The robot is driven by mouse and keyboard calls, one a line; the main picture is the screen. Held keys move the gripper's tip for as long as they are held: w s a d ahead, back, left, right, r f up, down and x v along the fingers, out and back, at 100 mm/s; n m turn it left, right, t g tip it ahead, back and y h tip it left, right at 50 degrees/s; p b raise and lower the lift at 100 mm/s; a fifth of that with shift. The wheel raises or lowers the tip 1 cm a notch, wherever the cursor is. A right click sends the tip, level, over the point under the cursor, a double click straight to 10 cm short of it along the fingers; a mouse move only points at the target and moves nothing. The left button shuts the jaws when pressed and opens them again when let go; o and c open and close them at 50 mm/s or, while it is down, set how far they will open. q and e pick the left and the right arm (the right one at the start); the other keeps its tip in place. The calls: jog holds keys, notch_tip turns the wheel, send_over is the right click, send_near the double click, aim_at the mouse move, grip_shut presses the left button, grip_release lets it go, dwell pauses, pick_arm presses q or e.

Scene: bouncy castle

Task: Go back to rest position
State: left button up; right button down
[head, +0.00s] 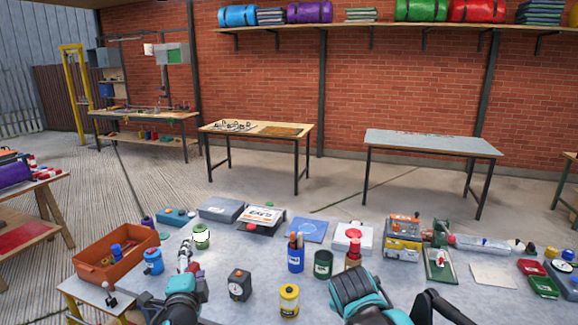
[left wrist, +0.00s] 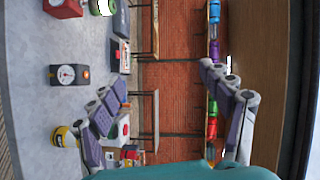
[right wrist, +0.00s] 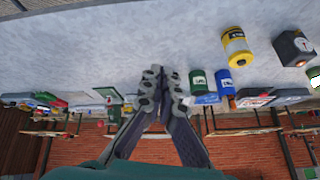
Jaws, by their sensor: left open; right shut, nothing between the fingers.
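My left gripper (head: 172,278) is at the lower left of the head view, over the near part of the grey worktable (head: 222,305). In the left wrist view its two fingers (left wrist: 165,78) are spread wide with nothing held between them. My right gripper (right wrist: 163,78) shows in the right wrist view with its fingers together and empty, in front of the tabletop. In the head view a teal and black part of my right arm (head: 362,295) shows at the bottom centre; its fingertips are hard to make out there.
Close by are a black dial box (head: 239,285), a yellow can (head: 289,301), a blue cup with brushes (head: 296,259), a green can (head: 323,265) and an orange bin (head: 117,252). More tables (head: 431,143) stand behind, before a brick wall.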

pick_arm(q)
jog(key=s+d+f+n+g+h, duration=0.1)
jog(key=s+f+n+g, duration=0.4)
jog(key=s, duration=0.7)
jog(key=s+d+f+n+g+h, duration=0.1)
jog(key=s+d+f+n+g, duration=0.3)
jog(key=s+f+n, duration=0.5)
jog(key=s+f, duration=0.3)
jog(key=shift+s+d+g+h, duration=0.3)
jog(key=shift+s+g, duration=0.1)
pick_arm(e)
jog(key=s+d+f+n, duration=0.1)
jog(key=s+f+n, duration=0.1)
jog(key=s, duration=0.3)
jog(key=s+d+f+n+y, duration=0.1)
jog(key=s+f+n, duration=0.1)
jog(key=s, duration=0.4)
jog(key=s+f+n+t+y, duration=0.1)
jog(key=s+f+n, duration=0.2)
jog(key=s, duration=0.2)
jog(key=shift+s+d+f, duration=0.2)
jog(key=shift+s+d, duration=0.05)
jog(key=shift+d, duration=0.15)
